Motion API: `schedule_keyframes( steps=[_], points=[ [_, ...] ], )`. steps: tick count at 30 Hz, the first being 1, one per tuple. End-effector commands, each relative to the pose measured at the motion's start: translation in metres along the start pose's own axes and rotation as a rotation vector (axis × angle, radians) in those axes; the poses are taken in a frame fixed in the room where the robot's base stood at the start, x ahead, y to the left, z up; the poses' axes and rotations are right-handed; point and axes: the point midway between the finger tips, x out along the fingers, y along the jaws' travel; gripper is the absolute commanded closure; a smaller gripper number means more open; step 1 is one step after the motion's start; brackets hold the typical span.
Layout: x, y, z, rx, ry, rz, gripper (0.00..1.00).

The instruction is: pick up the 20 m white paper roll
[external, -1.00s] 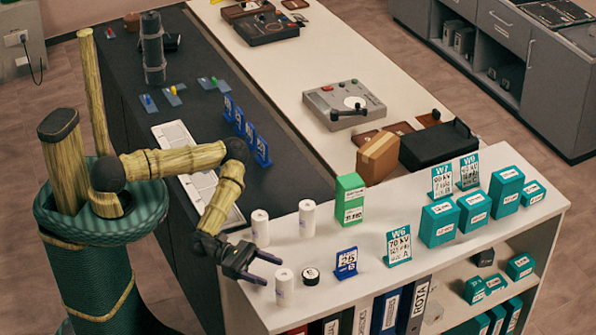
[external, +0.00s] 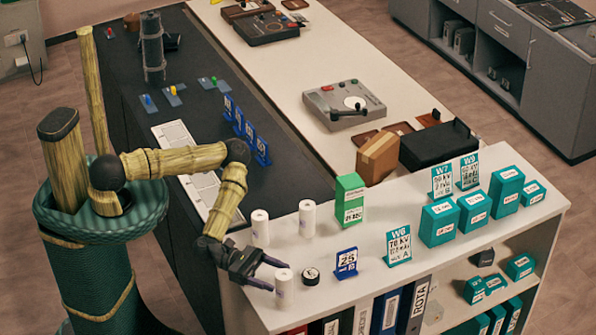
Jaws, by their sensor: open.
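Three white paper rolls stand upright on the left end of the white shelf top (external: 345,292). One roll (external: 260,228) is at the back left, one (external: 307,218) is to its right, and one (external: 284,289) is near the front edge. Their length marks are too small to read, so I cannot tell which is the 20 m roll. My gripper (external: 279,276) is open, with its dark fingers pointing right at the front roll. Its fingertips lie close to that roll, and I cannot tell whether they touch it.
A small black round tin (external: 311,277) stands right of the front roll, with a blue number sign (external: 346,263) beyond it. A green box (external: 350,199) stands behind. Teal signs and boxes fill the right part of the shelf. A white keyboard (external: 205,185) lies on the dark counter.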

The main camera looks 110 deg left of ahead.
Motion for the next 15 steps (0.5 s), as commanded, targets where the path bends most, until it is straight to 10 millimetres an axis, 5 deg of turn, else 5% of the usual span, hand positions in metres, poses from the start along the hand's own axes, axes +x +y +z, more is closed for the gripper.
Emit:
schedule_keyframes(
  steps=[9, 15],
  points=[
    [0.043, -0.001, 0.003, 0.003, -0.002, 0.0, 0.32],
    [0.055, 0.0, 0.001, 0.0, -0.001, -0.001, 0.32]
  ],
)
